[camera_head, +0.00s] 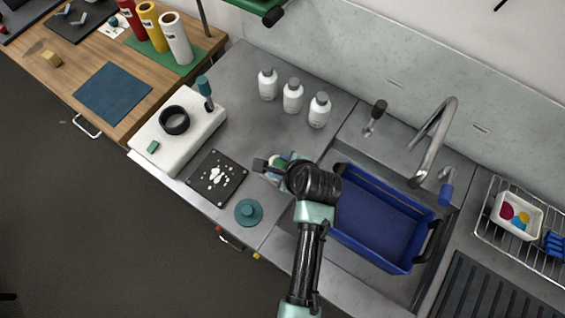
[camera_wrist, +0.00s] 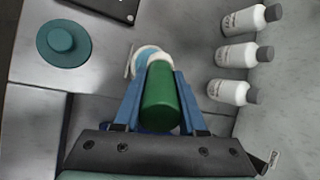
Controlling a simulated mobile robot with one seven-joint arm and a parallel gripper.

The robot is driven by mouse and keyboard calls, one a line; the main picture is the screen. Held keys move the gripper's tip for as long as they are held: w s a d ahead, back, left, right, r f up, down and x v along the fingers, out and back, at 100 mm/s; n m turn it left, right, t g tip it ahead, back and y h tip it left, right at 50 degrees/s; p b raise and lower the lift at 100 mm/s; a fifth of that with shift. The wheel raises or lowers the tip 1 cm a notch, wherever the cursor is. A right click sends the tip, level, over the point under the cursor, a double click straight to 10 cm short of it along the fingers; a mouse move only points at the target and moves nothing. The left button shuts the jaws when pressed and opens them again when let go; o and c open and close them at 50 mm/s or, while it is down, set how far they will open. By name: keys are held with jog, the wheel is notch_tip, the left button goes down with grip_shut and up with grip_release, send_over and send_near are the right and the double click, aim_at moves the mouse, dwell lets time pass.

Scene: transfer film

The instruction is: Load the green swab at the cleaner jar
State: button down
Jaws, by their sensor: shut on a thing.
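The green swab (camera_wrist: 161,105) shows in the wrist view as a thick green cylinder between the two blue fingers of my gripper (camera_wrist: 160,88). My gripper is shut on it. Just past the swab's far end is a round white jar with light blue inside (camera_wrist: 146,54), likely the cleaner jar. The swab's tip is hidden, so I cannot tell whether it is in the jar or above it. In the head view my gripper (camera_head: 275,169) is over the counter left of the sink, and my wrist covers most of the swab and jar.
A teal knobbed disc (camera_head: 248,212) and a black plate with white spots (camera_head: 216,177) lie to the left. Three white bottles (camera_head: 293,96) stand behind. A blue basin (camera_head: 385,220) sits in the sink at right. The counter before the bottles is clear.

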aim_at(283, 161)
jog(key=shift+f+b, duration=0.35)
jog(key=shift+f, duration=0.35)
dwell(0.4)
jog(key=shift+s+f, duration=0.15)
jog(key=shift+f, duration=0.05)
dwell(1.4)
jog(key=shift+r+p, duration=0.1)
jog(key=shift+p, duration=0.25)
notch_tip(283, 161, up, 7)
jog(key=p, duration=0.7)
jog(key=shift+r+p, duration=0.15)
jog(key=shift+p, duration=0.2)
dwell(0.3)
